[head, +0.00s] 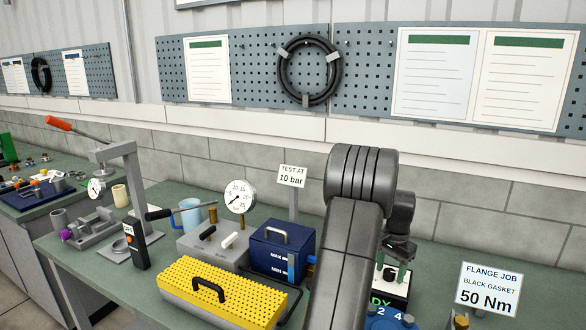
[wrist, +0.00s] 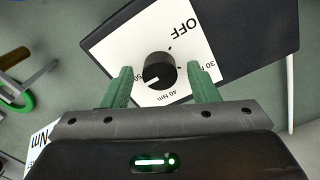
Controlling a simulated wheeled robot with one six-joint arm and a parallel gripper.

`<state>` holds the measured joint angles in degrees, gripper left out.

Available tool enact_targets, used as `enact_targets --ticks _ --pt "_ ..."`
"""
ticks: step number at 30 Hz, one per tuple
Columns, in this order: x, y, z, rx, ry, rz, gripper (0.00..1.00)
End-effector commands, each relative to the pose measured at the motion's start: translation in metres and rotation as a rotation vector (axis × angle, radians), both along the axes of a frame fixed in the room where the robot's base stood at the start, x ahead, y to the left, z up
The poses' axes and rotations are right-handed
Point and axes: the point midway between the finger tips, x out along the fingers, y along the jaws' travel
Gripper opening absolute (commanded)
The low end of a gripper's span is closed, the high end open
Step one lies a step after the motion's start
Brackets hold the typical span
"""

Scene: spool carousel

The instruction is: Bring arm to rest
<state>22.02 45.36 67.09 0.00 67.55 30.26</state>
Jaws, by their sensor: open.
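My gripper (wrist: 160,68) is open in the wrist view, its two green fingers on either side of a black knob (wrist: 159,71). I cannot tell whether they touch it. The knob sits on a white dial plate (wrist: 113,45) marked OFF, 30 Nm, 40 Nm and 50. Its white mark points lower left, towards the 50 side. In the head view my gripper (head: 391,268) is low over the bench, just above a box with a green "…DY" label (head: 382,299), partly hidden by my arm.
A sign (head: 488,289) reads flange job, black gasket, 50 Nm. Left of my arm are a blue box (head: 270,260), a yellow perforated case (head: 240,288), a gauge (head: 239,196) and a lever press (head: 118,152). A "test at 10 bar" sign (head: 292,176) stands behind.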

Motion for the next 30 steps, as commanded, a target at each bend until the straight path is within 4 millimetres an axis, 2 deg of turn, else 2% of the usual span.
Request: enact_targets --ticks 9,24,30 --pt "0.0003 0.0003 -0.0001 0.0 0.0 0.175 0.54" --pt "0.0001 0.0005 0.0003 -0.001 -0.001 0.204 0.54" --pt "-0.0017 0.0037 0.0086 -0.018 -0.014 0.225 0.54"
